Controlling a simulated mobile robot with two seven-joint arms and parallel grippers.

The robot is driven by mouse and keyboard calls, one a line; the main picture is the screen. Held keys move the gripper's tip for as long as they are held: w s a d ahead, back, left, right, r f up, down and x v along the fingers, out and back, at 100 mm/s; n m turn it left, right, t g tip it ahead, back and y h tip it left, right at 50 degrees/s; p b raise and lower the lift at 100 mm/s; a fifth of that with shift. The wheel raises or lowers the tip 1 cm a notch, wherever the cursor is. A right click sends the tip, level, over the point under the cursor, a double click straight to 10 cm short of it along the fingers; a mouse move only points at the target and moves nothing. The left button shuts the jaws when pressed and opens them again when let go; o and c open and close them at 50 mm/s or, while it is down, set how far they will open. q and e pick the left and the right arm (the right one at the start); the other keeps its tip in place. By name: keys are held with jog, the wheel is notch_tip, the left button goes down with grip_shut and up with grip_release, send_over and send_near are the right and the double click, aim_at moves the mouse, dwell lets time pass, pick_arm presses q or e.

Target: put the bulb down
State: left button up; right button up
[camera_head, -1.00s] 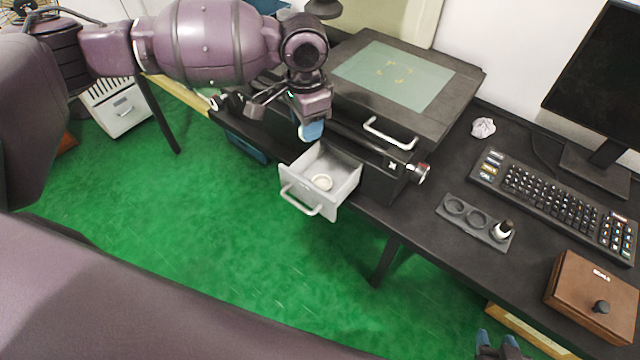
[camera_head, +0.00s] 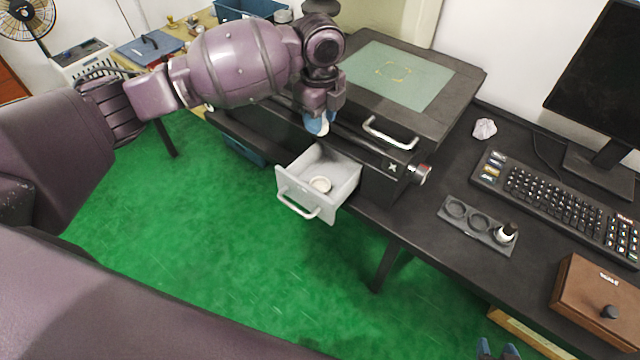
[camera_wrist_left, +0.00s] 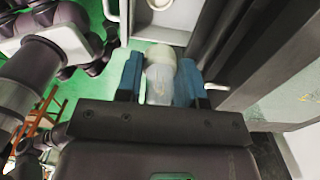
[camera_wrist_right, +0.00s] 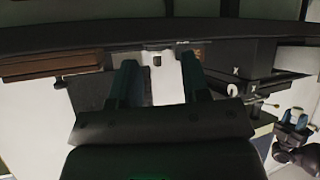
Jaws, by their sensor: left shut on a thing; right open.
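My left gripper (camera_head: 318,122) is shut on a whitish bulb (camera_wrist_left: 159,72), which sits between its blue fingers in the left wrist view. In the head view the fingers hide most of the bulb. This gripper is above and just behind the open light-grey drawer (camera_head: 290,190), near the front of the black cabinet. A small round white ring-like piece (camera_head: 320,184) lies in the drawer. My right gripper (camera_wrist_right: 160,75) is open, with nothing seen held between its fingers; its fingertips also show at the bottom right of the head view (camera_head: 497,350).
The black cabinet (camera_head: 450,105) has a green mat (camera_head: 395,75) on top and a handle. To its right on the desk are a holder (camera_head: 455,222) with a dark-capped bottle, a keyboard (camera_head: 560,200), a crumpled paper ball (camera_head: 484,128) and a brown box (camera_head: 600,300).

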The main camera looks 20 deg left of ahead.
pick_arm(q)
jog(key=b, duration=0.2)
send_near(320, 188)
jog(key=shift+f, duration=0.55)
notch_tip(320, 188, down, 5)
jog(key=shift+w+f+b, duration=0.1)
jog(key=shift+b, duration=0.5)
jog(key=o, duration=0.9)
